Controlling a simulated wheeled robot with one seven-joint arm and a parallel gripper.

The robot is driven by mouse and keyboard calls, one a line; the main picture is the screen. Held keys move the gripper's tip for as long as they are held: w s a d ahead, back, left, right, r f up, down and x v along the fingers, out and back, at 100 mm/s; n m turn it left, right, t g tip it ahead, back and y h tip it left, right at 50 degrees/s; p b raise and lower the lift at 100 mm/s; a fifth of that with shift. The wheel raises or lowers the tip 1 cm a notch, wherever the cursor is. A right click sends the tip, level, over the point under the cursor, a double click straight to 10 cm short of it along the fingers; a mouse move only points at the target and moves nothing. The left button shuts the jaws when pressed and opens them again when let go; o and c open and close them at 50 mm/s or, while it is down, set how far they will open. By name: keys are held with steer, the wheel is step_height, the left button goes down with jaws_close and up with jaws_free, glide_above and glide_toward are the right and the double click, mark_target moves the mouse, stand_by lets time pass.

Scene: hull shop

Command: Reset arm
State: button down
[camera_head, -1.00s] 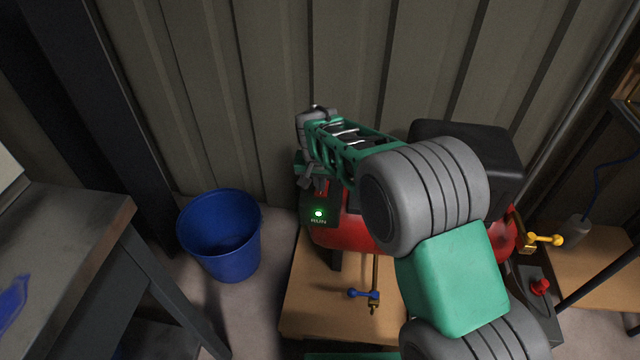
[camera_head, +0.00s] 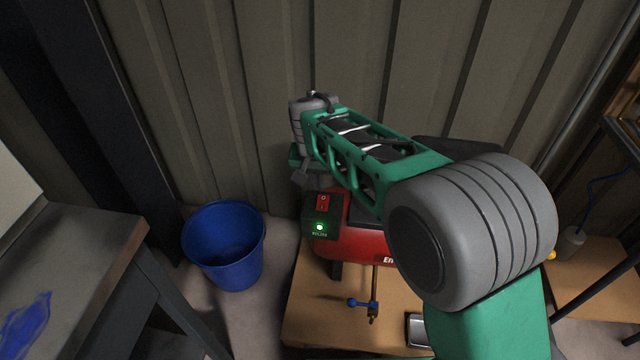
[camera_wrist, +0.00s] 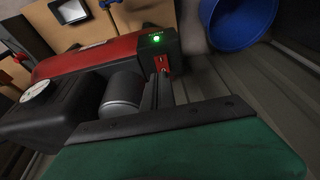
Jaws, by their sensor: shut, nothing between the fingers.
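My gripper (camera_head: 302,177) hangs at the end of my green and grey arm, above the left end of a red compressor (camera_head: 350,245). In the wrist view its narrow fingers (camera_wrist: 158,92) are shut with nothing between them. They appear in front of the compressor's black control box (camera_wrist: 150,47), which has a red rocker switch and a lit green lamp. The switch (camera_head: 322,202) and lamp (camera_head: 319,227) also show in the head view, just below the gripper. I cannot tell the exact gap between fingers and box. My arm hides much of the compressor's right side.
A blue bin (camera_head: 224,245) stands on the floor left of the compressor's wooden stand (camera_head: 330,322). A workbench (camera_head: 75,255) is at the left. A ribbed wall (camera_head: 240,100) rises close behind. A blue-handled valve (camera_head: 362,303) sticks out at the front.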

steer(key=shift+s+r, duration=0.2)
steer(key=shift+r, duration=0.05)
steer(key=s+d+r+p, duration=0.5)
steer(key=r+p, duration=0.1)
steer(key=r, duration=0.2)
steer(key=s+d+r+p, duration=0.5)
steer(key=d+r+p, duration=0.15)
steer(key=r, duration=0.25)
steer(key=s+d+r+n+p, duration=0.1)
steer(key=s+d+p, duration=0.1)
steer(key=s, duration=0.3)
steer(key=s+d+r+n+p, duration=0.1)
steer(key=s+d+r+p, duration=0.1)
steer(key=s+p, duration=0.2)
steer(key=shift+s+r+y, duration=0.15)
steer(key=shift+s+y, duration=0.15)
steer(key=shift+s, duration=0.45)
